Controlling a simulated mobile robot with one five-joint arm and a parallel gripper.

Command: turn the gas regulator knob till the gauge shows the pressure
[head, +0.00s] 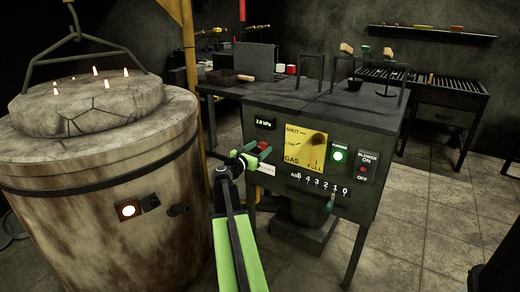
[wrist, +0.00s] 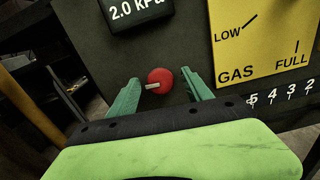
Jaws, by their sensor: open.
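The gas regulator knob is a small round red knob (wrist: 160,80) with a pale pointer, on the dark front of a control cabinet. In the head view a red spot (head: 264,145) shows at my fingertips. The gauge (wrist: 138,10) is a black display above the knob and reads 2.0 kPa; it also shows in the head view (head: 264,123). My gripper (wrist: 163,95) is open, with one green finger to each side of the knob. I cannot tell if the fingers touch it.
A yellow GAS plate (head: 308,148) with SHUT, LOW and FULL marks is right of the knob. Beyond it are a lit green button (head: 338,156) and a numbered AIR scale (head: 322,185). A large round furnace (head: 105,200) with small flames on its lid stands close on the left.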

